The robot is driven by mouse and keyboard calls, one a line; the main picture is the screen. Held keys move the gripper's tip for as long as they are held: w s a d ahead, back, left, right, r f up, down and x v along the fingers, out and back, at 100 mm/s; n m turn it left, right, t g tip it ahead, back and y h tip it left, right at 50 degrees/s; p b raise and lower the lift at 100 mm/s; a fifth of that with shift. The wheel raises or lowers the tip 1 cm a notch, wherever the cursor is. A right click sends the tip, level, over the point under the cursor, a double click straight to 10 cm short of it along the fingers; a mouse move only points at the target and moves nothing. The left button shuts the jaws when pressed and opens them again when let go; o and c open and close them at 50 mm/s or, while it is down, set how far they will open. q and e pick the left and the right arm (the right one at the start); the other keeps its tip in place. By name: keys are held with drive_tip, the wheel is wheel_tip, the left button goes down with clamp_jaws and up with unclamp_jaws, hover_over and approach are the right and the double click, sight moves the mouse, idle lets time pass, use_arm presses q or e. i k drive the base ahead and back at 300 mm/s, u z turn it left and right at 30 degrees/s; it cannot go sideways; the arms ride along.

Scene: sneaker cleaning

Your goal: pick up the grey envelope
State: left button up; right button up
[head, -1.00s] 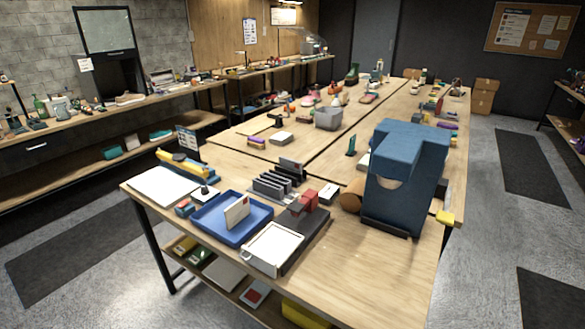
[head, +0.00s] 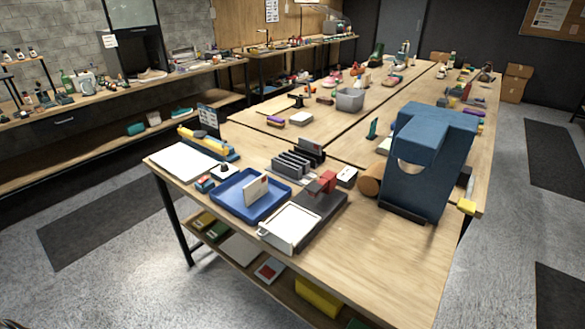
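A pale envelope (head: 256,190) with a small reddish mark stands tilted on edge in the blue tray (head: 222,203) on the near table. Its colour looks off-white to light grey; I cannot tell for sure that it is the grey envelope. No other grey envelope can be made out. A dark slotted rack (head: 291,165) stands just behind the tray. Neither of my grippers is in view.
A white-topped tray (head: 290,227) and a dark base with a red part (head: 322,185) sit right of the blue tray. A white sheet (head: 183,162) lies left. A large blue machine (head: 432,145) stands at right. The table's front right is bare.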

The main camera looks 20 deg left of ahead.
sight(313, 146)
drive_tip(key=u, duration=0.25)
drive_tip(key=k, duration=0.3)
drive_tip(key=u, duration=1)
drive_tip(key=k, duration=1.05)
drive_tip(key=u, duration=0.7)
drive_tip(key=i, duration=1.2)
drive_tip(key=z, duration=0.6)
drive_tip(key=i, duration=1.15)
drive_tip(key=z, duration=1.55)
drive_tip(key=i, duration=0.85)
drive_tip(key=z, duration=1)
